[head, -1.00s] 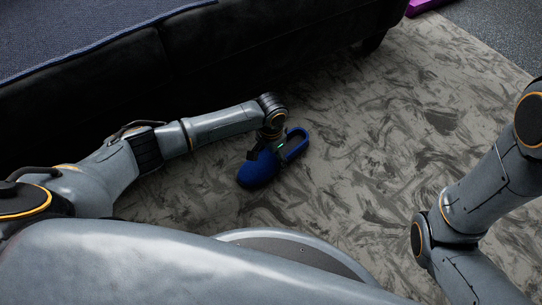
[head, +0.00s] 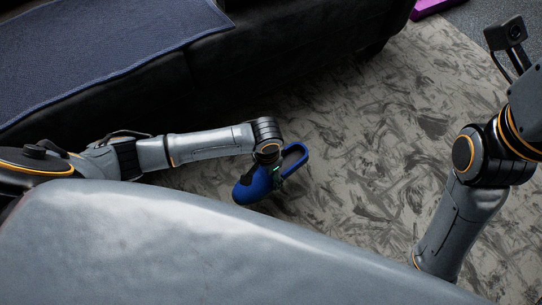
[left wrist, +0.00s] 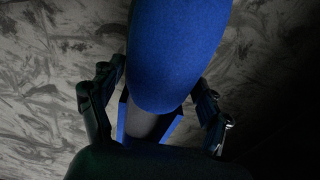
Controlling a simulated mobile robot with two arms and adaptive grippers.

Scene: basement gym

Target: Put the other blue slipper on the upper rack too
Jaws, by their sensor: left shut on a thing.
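The blue slipper (head: 255,188) is held low over the patterned rug in the head view, with its rounded toe to the lower left and its open heel loop to the upper right. My left gripper (head: 275,174) is shut on it, around its middle. In the left wrist view the slipper (left wrist: 180,50) fills the top middle, between the two dark fingers of my left gripper (left wrist: 152,108). The gap between slipper and rug is hard to judge. My right arm is at the right of the head view, but its fingers are out of the picture. No rack is in view.
A dark sofa (head: 290,60) with a blue cover (head: 100,50) runs across the back, just beyond my left arm. The grey patterned rug (head: 400,130) is clear in the middle. A purple object (head: 430,8) lies at the top right.

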